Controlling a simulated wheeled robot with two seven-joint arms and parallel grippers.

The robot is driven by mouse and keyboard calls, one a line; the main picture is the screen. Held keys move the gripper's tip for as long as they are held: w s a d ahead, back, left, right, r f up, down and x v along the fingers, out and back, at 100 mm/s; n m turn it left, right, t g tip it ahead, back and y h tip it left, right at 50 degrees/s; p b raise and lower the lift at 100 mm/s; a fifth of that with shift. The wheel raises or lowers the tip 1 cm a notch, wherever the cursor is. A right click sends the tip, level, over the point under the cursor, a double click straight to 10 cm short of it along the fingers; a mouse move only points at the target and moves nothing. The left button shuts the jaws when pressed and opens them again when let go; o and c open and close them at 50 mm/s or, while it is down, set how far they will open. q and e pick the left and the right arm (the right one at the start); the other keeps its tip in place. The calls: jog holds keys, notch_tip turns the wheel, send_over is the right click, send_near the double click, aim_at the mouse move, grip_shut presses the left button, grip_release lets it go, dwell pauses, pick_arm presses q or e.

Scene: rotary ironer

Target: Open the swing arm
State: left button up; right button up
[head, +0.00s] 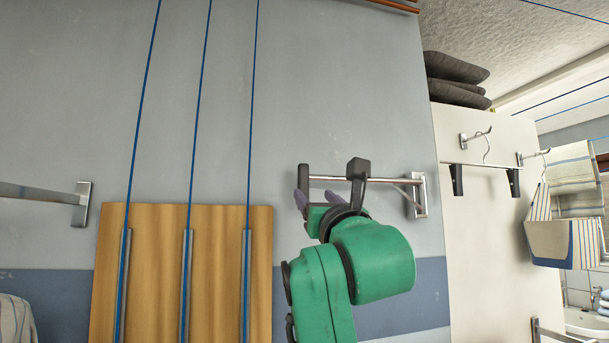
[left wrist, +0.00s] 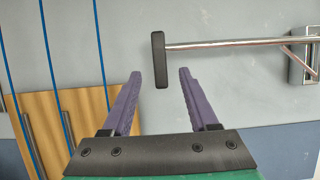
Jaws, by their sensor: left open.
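The swing arm is a shiny metal bar (head: 333,179) that juts from a wall bracket (head: 417,196) and ends in a black cap (head: 303,177). My left gripper (head: 313,194) is open, its purple fingers just below the bar near the capped end. In the left wrist view, the bar (left wrist: 225,44) runs in from the right. The cap (left wrist: 160,60) appears upright, its lower end between the two fingertips (left wrist: 160,73). I see no finger touching it, and its depth relative to the fingers is unclear. My right gripper is not in view.
A wooden panel (head: 150,260) with blue cords stands left of my gripper. Another metal wall arm (head: 40,194) is at the far left. At right, a white panel (head: 480,235) carries a clip hanger (head: 485,166), near hanging striped towels (head: 565,240).

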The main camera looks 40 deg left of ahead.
aim_at(304, 189)
pick_arm(q)
jog(key=p+x, duration=0.2)
jog(key=x, duration=0.4)
jog(key=shift+a+f, duration=0.1)
jog(key=shift+a, duration=0.05)
jog(key=w+a+p, duration=0.1)
jog(key=w+a, duration=0.1)
jog(key=a, duration=0.1)
jog(key=shift+p, duration=0.4)
jog(key=shift+w+a+r, duration=0.1)
jog(key=shift+w+r, duration=0.05)
jog(key=shift+r, duration=0.05)
jog(key=shift+s+d+r, duration=0.1)
jog(key=shift+s+d, duration=0.15)
jog(key=shift+d, duration=0.1)
jog(key=shift+c, duration=0.3)
jog(key=shift+w+a, duration=0.1)
grip_shut()
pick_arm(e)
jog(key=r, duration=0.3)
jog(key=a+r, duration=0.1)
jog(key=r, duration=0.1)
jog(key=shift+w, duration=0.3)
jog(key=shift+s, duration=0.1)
